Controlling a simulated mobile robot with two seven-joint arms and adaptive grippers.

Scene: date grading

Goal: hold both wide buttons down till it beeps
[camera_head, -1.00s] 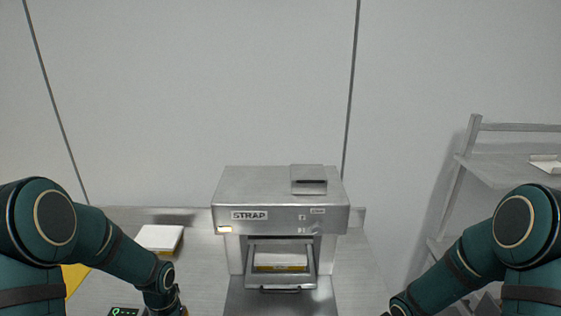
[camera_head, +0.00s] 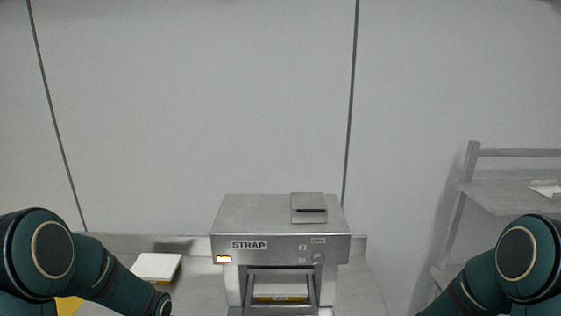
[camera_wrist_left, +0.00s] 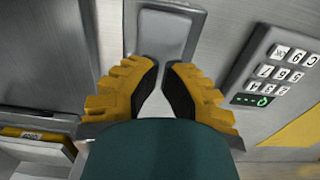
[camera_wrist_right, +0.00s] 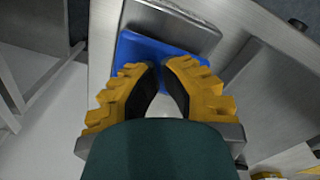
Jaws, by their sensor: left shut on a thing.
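Whether the right tips touch the pad cannot be told. Both grippers are below the head view.
A keypad (camera_wrist_left: 275,75) with a green display is right of the left gripper. A white box (camera_head: 157,267) lies on the bench left of the machine. A yellow-and-white pack (camera_head: 281,292) sits in the machine's opening. A grey shelf (camera_head: 515,198) stands at the right.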

